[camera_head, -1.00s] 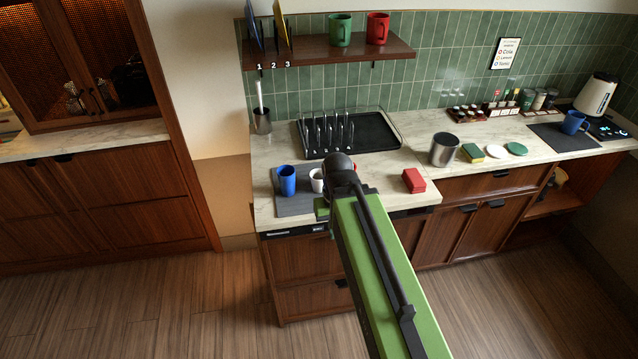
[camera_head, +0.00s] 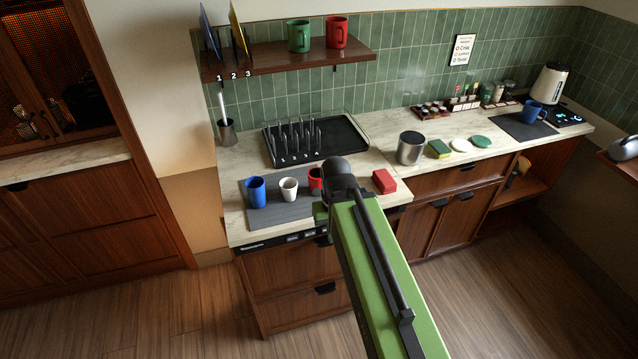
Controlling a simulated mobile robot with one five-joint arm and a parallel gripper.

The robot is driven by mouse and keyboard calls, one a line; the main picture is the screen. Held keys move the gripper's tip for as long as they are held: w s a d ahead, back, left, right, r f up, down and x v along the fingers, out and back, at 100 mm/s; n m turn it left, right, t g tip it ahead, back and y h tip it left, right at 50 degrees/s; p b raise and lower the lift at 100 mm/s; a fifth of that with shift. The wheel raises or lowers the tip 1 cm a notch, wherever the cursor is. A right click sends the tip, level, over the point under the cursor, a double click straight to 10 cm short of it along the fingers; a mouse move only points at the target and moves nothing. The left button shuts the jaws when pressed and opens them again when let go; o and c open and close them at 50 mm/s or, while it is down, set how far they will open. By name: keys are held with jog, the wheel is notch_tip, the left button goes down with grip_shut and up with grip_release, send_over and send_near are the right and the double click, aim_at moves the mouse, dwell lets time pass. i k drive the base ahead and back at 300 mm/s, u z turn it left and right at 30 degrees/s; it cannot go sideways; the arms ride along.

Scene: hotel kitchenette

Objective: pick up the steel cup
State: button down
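A steel, cup-like cylinder (camera_head: 411,149) stands upright on the counter, right of the red block and left of the sponge. My green arm reaches forward over the counter's front edge, left of the steel cylinder. My gripper's fingers do not show; the arm hides that end.
A blue cup (camera_head: 256,193), a white cup (camera_head: 288,189) and a partly hidden red cup (camera_head: 315,179) stand on a grey mat (camera_head: 265,216). A red block (camera_head: 384,181), dish rack (camera_head: 349,137) and sponge (camera_head: 439,149) are nearby. Floor is clear at the lower right.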

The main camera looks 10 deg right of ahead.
aim_at(314, 181)
jog(key=z, duration=0.05)
jog(key=k, duration=0.65)
jog(key=u, duration=0.15)
jog(key=i, duration=0.6)
jog(key=u, duration=0.7)
jog(key=i, duration=0.8)
jog(key=u, duration=0.65)
